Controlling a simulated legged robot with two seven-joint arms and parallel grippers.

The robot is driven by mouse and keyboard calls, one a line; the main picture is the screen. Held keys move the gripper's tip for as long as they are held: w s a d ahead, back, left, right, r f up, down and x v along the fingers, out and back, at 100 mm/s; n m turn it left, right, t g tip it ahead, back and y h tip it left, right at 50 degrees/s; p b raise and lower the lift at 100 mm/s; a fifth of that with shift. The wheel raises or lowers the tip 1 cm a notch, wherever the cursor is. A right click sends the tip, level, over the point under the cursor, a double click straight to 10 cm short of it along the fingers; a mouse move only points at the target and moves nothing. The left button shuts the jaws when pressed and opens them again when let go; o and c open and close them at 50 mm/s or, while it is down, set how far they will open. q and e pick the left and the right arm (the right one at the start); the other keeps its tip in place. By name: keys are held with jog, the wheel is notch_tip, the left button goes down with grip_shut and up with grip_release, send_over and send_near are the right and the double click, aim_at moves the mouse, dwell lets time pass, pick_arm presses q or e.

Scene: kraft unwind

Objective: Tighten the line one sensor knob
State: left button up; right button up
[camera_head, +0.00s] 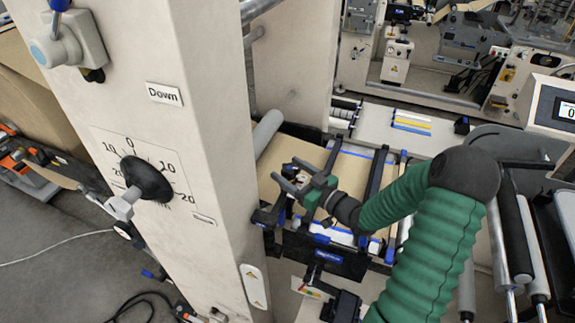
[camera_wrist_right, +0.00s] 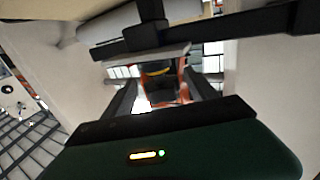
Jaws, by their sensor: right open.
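My right gripper (camera_head: 291,181) comes in from the right on its green-sleeved arm. It is open and empty, above the brown web and close to the right side of the cream column. Black sensor brackets with blue parts (camera_head: 268,214) sit just below and left of it, and I see no contact. I cannot make out which small part is the line one sensor knob. A black round knob (camera_head: 148,178) with a dial scale is on the column's face, well left of the gripper. In the right wrist view the fingers (camera_wrist_right: 163,98) are apart, below a dark bar (camera_wrist_right: 220,27).
The cream column (camera_head: 195,130) with a "Down" label (camera_head: 164,94) stands left of the gripper. A blue-tipped lever (camera_head: 60,5) is at its top. Dark cross bars (camera_head: 378,170) and rollers (camera_head: 515,230) stand right of the gripper. Brown paper web (camera_head: 345,172) runs beneath.

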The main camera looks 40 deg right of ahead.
jog(key=shift+w+r, duration=0.1)
jog(key=shift+w, duration=0.35)
pick_arm(q)
jog(key=shift+s+r, duration=0.15)
jog(key=shift+r, duration=0.05)
pick_arm(e)
jog(key=shift+a, duration=0.1)
jog(key=c, duration=1.4)
jog(key=shift+n+g+y, duration=0.3)
jog(key=shift+n+y, duration=0.7)
jog(key=shift+y, duration=0.4)
pick_arm(q)
jog(key=shift+a, duration=0.1)
pick_arm(e)
jog(key=o, duration=1.1)
pick_arm(q)
jog(key=shift+r, duration=0.1)
pick_arm(e)
jog(key=o, duration=0.3)
